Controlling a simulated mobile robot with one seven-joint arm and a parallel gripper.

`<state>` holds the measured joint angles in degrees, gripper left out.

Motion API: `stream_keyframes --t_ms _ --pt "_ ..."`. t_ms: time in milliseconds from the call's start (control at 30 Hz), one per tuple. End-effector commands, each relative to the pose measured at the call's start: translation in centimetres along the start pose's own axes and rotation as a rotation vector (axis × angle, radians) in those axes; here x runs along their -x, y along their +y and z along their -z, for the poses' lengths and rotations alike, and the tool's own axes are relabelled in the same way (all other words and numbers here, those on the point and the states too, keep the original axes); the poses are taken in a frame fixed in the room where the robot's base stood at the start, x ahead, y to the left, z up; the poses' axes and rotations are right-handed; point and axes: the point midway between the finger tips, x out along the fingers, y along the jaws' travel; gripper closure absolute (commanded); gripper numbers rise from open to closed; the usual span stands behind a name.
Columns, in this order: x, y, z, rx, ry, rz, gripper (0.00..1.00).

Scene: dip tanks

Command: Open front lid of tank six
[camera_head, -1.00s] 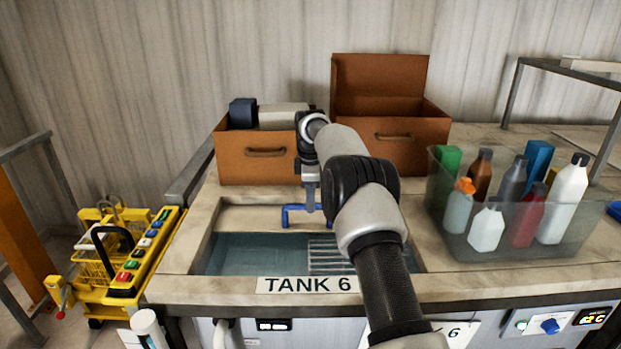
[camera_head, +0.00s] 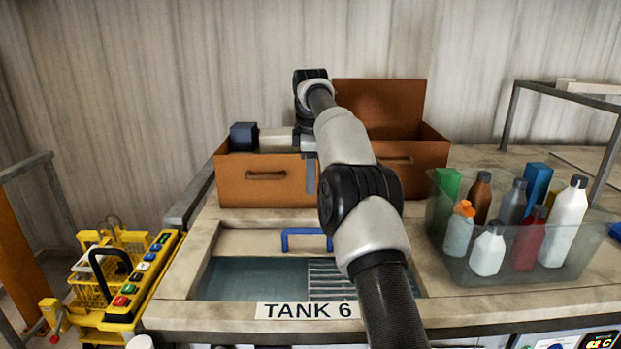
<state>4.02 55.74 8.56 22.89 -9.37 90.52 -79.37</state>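Tank six (camera_head: 180,285), marked with a "TANK 6" sign (camera_head: 307,310), is set in the bench before me. Its front part is uncovered, showing blue-green water (camera_head: 245,283) and a metal grate (camera_head: 330,275). A pale lid panel (camera_head: 248,240) lies at the back of the opening, with a blue handle (camera_head: 303,233) on it. My gripper (camera_head: 310,182) points down above and behind the blue handle, apart from it, in front of the brown boxes. Its fingers show edge-on, so their opening cannot be seen. My arm hides the right part of the tank.
Two brown boxes stand behind the tank: the left one (camera_head: 235,190) holds dark and pale items, the right one (camera_head: 425,160) has a raised lid. A clear bin (camera_head: 500,265) of several bottles stands right. A yellow control unit (camera_head: 150,275) stands left.

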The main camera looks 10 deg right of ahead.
Motion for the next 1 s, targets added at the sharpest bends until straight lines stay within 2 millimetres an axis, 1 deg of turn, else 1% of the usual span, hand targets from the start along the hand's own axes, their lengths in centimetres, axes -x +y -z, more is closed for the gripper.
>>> stream_keyframes --t_ms 233,267,333,367,433,467,500,600,700,800,867,900,1000 --pt "-0.2 0.2 -0.2 -0.004 -0.005 -0.008 0.65" --pt "-0.5 0.4 -0.5 -0.010 -0.010 -0.018 0.65" --pt "-1.4 1.3 -1.6 -0.031 -0.037 -0.062 0.65" --pt "-1.9 1.9 -2.4 -0.045 -0.053 -0.091 0.65" --pt "-3.3 3.8 -4.8 -0.081 -0.103 -0.184 0.65" --pt "-3.9 4.7 -6.0 -0.096 -0.127 -0.233 0.65" --pt "-4.5 6.0 -7.8 -0.114 -0.160 -0.303 0.65" --pt "-5.4 9.0 -12.1 -0.136 -0.232 -0.485 0.65" --pt "-5.8 11.3 -15.6 -0.125 -0.277 -0.659 0.65" --pt "-5.9 12.7 -18.1 -0.083 -0.293 -0.818 0.65" --pt "-6.0 13.2 -19.1 -0.045 -0.285 -0.904 0.65" --pt "-6.3 13.2 -19.6 -0.015 -0.275 -0.955 0.65" --pt "-7.0 12.7 -20.1 0.069 -0.221 -1.067 0.65"
